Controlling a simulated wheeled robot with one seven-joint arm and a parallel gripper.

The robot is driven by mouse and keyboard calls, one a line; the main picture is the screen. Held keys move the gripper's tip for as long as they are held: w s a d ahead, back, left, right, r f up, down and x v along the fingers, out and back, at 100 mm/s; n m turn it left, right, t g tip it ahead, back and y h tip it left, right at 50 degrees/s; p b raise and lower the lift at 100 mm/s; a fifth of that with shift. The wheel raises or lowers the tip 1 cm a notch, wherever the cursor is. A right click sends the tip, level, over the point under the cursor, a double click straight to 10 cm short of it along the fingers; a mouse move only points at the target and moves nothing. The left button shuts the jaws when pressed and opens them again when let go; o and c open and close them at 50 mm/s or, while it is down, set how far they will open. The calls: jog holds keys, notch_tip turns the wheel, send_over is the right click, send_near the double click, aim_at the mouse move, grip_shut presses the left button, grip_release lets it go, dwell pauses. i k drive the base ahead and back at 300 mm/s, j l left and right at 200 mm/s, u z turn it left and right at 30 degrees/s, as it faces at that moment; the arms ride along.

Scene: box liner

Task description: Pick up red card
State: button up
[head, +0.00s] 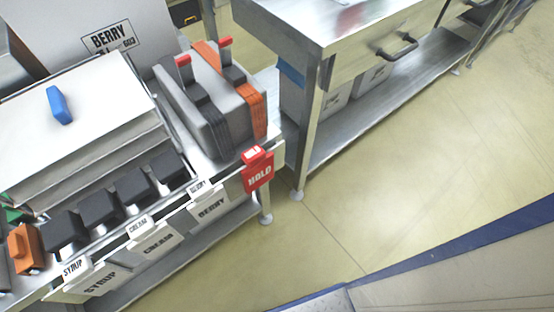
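The red card (258,175) is marked "HOLD" in white letters. It hangs upright at the right front corner of the metal table on the left, next to the "BERRY" label. A red clip-like top part with a small white patch sits at its upper edge. The card's face is unobstructed. My gripper is not in view.
The left table (235,187) bears black blocks (133,187), white stacked sheets (75,125) with a blue piece (59,105), and grey cases with orange and black straps (212,105). Labelled bins (158,243) sit beneath. A steel workbench (340,60) stands behind. Floor (420,150) at right is clear.

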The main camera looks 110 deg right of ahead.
aim_at(260, 169)
jog(key=k+j+z, duration=0.15)
jog(key=j+z, duration=0.2)
jog(key=k+j+z, duration=0.2)
jog(key=z, duration=0.15)
jog(key=k+j+z, duration=0.35)
jog(key=k+j, duration=0.35)
